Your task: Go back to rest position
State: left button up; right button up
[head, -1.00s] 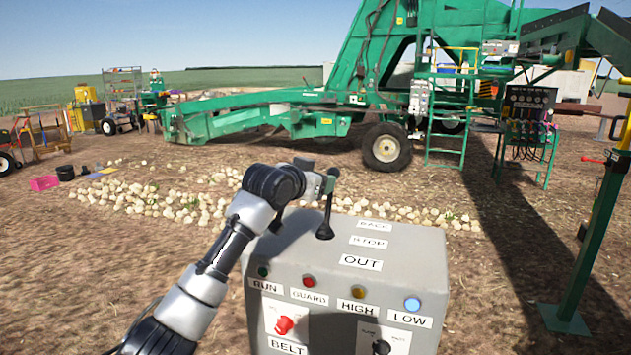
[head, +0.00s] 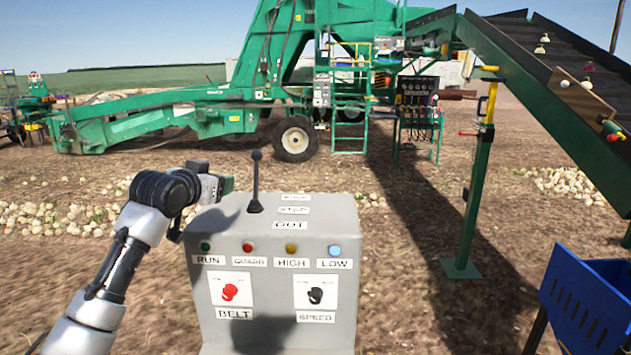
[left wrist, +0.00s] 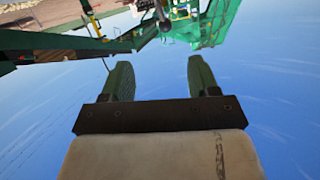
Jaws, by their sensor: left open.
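My left gripper (head: 226,185) is just left of the black lever (head: 255,190) on the grey control box (head: 275,295), apart from it and holding nothing. In the left wrist view its two green fingers (left wrist: 161,80) are spread with open space between them. The lever stands nearly upright beside the labels on the box top, of which STOP and OUT are readable. My right gripper is not in view.
The box front has a red BELT knob (head: 229,291) and a black SPEED knob (head: 315,294). The green elevator machine (head: 190,110) stands behind. A green post (head: 474,190) and a blue bin (head: 590,300) are at right. Open soil lies between.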

pick_arm(q)
jog(key=s+d+f+g, duration=0.2)
jog(key=s+f, duration=0.5)
jog(key=f, duration=0.3)
jog(key=s+d+f+g+y, duration=0.1)
jog(key=s+f+g, duration=0.1)
jog(key=s+f, duration=0.7)
jog(key=s+d+f+g, duration=0.2)
jog(key=s+f, duration=0.3)
jog(key=f, duration=0.7)
jog(key=s+a+f+n+g+y, duration=0.1)
jog(key=s+f+g, duration=0.1)
jog(key=s, duration=0.8)
jog(key=s+a+f+n+g+y, duration=0.1)
jog(key=s+a+f+g, duration=0.15)
jog(key=s, duration=0.65)
jog(key=s+a+f+g+y, duration=0.1)
jog(key=s+f, duration=0.2)
jog(key=s, duration=0.7)
notch_tip(320, 180, down, 27)
jog(key=s+g, duration=0.1)
jog(key=s+a+f+g, duration=0.1)
jog(key=s+a+f, duration=0.1)
jog(key=s+f, duration=1.3)
jog(key=shift+s+a+f, duration=0.2)
jog(key=shift+s+a, duration=0.05)
jog(key=shift+s, duration=0.35)
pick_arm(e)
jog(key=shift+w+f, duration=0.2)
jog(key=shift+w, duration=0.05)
